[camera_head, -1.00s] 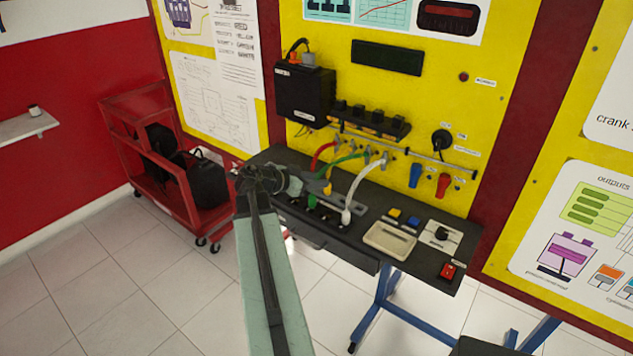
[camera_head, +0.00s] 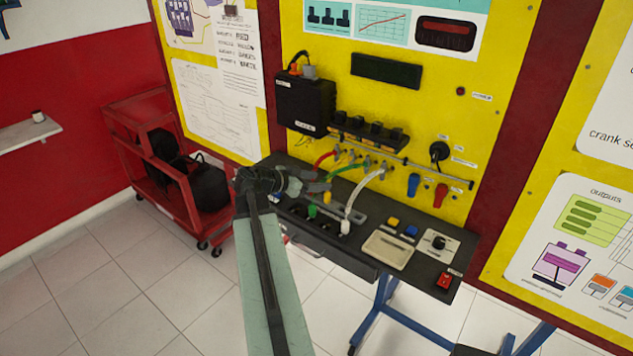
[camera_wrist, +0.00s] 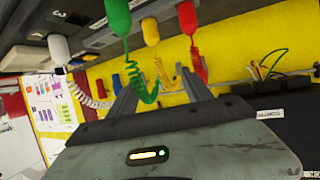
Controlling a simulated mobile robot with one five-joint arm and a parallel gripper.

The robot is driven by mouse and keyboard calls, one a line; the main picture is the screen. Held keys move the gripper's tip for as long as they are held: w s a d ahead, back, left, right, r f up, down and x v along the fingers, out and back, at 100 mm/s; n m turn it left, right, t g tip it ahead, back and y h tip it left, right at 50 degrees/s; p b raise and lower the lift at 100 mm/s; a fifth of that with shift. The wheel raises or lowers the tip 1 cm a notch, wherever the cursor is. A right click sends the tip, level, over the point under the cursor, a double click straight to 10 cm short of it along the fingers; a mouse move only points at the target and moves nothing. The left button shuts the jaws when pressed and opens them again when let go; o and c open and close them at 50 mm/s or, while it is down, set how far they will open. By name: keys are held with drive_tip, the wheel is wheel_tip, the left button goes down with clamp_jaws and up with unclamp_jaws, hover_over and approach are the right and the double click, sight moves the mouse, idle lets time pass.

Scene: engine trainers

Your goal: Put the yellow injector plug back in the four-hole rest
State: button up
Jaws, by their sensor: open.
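In the wrist view the yellow plug (camera_wrist: 150,32) is beyond my gripper (camera_wrist: 157,72), with its yellow cord (camera_wrist: 164,72) running between the spread fingers. The plug is apart from the fingertips. Its far end meets a grey strip, but I cannot tell whether it is seated in a hole. A green plug (camera_head: 312,211) and a white plug (camera_head: 346,224) stand at the rest.
A red plug (camera_wrist: 187,17) is close to the right finger in the wrist view. Coiled cords run to the yellow panel. A beige tray (camera_head: 388,249), a knob box (camera_head: 438,243) and a red switch (camera_head: 444,281) are on the bench's right.

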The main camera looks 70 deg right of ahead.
drive_tip(key=p+v, duration=0.2)
drive_tip(key=v, duration=0.5)
drive_tip(key=shift+a+p, duration=0.2)
drive_tip(key=shift+p, duration=0.1)
drive_tip(key=shift+w+r, duration=0.1)
drive_tip(key=shift+w, duration=0.05)
